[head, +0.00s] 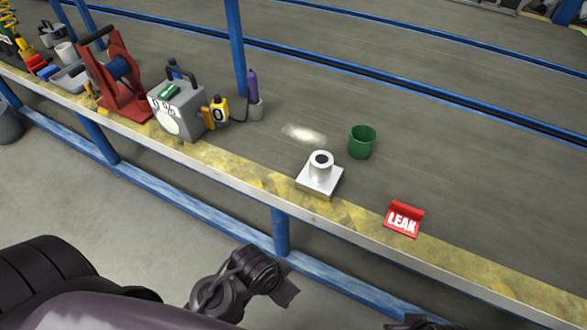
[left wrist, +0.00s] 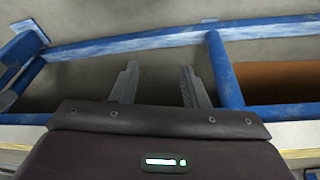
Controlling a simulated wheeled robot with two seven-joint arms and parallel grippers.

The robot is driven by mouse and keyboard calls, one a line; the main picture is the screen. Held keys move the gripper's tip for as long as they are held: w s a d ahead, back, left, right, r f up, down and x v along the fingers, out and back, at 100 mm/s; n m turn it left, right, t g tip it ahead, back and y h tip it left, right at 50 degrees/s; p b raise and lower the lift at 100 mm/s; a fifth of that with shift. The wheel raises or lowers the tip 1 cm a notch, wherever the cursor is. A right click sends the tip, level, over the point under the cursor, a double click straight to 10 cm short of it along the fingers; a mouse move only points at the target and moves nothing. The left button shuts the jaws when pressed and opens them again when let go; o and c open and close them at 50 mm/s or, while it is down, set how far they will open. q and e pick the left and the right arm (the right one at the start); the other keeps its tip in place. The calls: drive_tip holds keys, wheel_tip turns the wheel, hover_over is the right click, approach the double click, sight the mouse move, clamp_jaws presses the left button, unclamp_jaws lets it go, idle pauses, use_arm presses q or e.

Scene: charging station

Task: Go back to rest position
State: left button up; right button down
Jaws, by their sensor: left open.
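In the left wrist view my left gripper (left wrist: 160,85) is open, with two grey fingers apart and nothing between them. It is on the near side of the blue rails, away from the tabletop objects. In the head view a dark jointed part of my left arm shows at the bottom centre, in front of the table edge. A small dark part, perhaps of my right arm, just enters at the bottom edge right of centre; whether its gripper is open or shut cannot be seen.
The long table (head: 480,180) has a yellow-marked front edge and blue rails (head: 170,195) below.

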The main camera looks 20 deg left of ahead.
drive_tip(key=shift+a, duration=0.1)
